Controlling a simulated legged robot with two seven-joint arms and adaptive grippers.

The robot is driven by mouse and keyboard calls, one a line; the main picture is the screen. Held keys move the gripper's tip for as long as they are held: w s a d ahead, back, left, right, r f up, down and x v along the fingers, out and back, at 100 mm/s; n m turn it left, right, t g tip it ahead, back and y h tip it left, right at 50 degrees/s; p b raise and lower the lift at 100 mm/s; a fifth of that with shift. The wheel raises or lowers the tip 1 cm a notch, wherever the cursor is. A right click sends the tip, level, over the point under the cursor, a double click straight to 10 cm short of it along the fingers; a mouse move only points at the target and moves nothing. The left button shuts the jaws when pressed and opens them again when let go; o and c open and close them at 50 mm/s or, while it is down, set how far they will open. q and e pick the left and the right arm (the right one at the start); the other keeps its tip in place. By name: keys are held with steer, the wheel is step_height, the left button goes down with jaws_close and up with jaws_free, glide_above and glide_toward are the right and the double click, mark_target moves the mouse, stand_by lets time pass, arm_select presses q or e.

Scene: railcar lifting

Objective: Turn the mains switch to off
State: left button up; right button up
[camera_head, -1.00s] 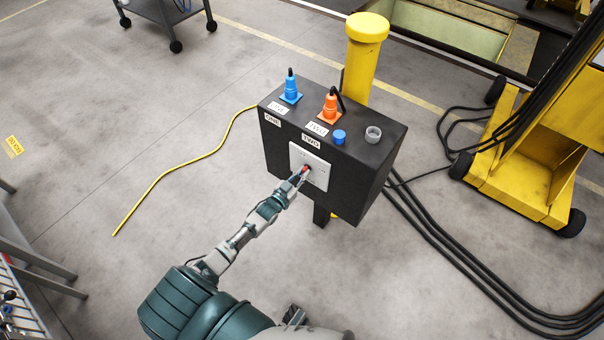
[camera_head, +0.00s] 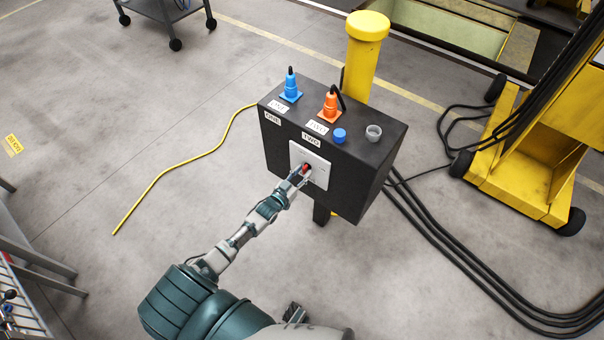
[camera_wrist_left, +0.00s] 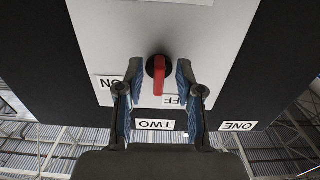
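The mains switch is a red handle (camera_wrist_left: 159,76) on a pale plate (camera_wrist_left: 205,40), on the front of a black box (camera_head: 350,192). It also shows as a small red spot in the head view (camera_head: 306,168). In the wrist view the handle points down towards a label that reads "FF", partly hidden; another label, "ON" (camera_wrist_left: 106,83), is at the left. My left gripper (camera_wrist_left: 156,88) is open, its blue-padded fingers on either side of the handle, with gaps visible on both sides. I do not see my right gripper.
A blue plug (camera_head: 290,88) and an orange plug (camera_head: 330,105) stand on the box, beside a blue cap (camera_head: 339,136) and a grey socket (camera_head: 373,133). A yellow post (camera_head: 364,60) is behind. Black cables (camera_head: 450,255) lie at right; floor at left is mostly clear.

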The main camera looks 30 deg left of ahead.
arm_select(q)
steer(key=shift+r, duration=0.1)
steer(key=s+a, duration=0.1)
steer(key=s, duration=1.1)
steer(key=s+d+f+g, duration=0.3)
steer(key=s+f+g, duration=0.15)
steer(key=f, duration=0.45)
steer(key=s+d+f+g, duration=0.3)
steer(key=s+f, duration=0.2)
steer(key=f, duration=0.4)
steer(key=s+d+f+g, duration=0.3)
steer(key=s+f, duration=0.1)
steer(key=s, duration=0.2)
steer(key=s+d+f+m+g, duration=0.1)
steer(key=s+d+f+g, duration=0.1)
steer(key=s, duration=0.4)
steer(key=s+d+f+g+y, duration=0.1)
steer(key=s+d+f+g, duration=0.2)
steer(key=s, duration=0.4)
step_height(320, 180, down, 3)
steer(key=shift+d+r+m+g, duration=0.1)
steer(key=shift+d+m+g, duration=0.25)
steer(key=shift+d, duration=0.4)
